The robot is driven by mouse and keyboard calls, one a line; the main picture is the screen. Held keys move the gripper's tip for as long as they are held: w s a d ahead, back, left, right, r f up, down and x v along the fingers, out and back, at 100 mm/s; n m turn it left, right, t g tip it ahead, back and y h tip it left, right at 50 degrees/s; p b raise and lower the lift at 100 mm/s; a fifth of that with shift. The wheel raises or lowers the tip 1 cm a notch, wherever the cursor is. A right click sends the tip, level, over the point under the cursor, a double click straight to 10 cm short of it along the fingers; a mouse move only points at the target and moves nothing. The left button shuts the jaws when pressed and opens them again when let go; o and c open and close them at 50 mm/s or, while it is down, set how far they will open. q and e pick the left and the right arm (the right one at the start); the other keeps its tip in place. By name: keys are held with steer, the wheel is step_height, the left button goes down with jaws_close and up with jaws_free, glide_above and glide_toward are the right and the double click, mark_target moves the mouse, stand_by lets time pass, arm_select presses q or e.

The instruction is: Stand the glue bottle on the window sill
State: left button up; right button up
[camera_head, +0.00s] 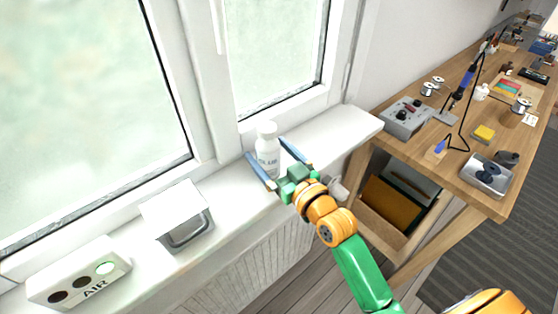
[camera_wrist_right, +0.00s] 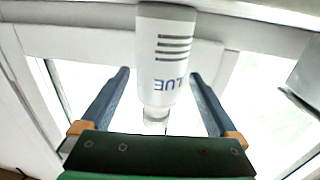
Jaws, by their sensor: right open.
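The white glue bottle (camera_head: 267,152) stands upright on the white window sill (camera_head: 335,130), close to the window frame. My right gripper (camera_head: 267,163) is open, with one blue finger on each side of the bottle. In the right wrist view the bottle (camera_wrist_right: 166,65), with its printed label, shows between the two spread fingers of my right gripper (camera_wrist_right: 166,95). A gap shows between the bottle and each finger there. My left gripper is in neither view.
A wooden workbench (camera_head: 460,165) with tools and devices is at the right. The sill right of the bottle is clear.

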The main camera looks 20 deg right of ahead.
steer(key=b+v, duration=0.1)
steer(key=v, duration=1)
steer(key=shift+s+d, duration=0.1)
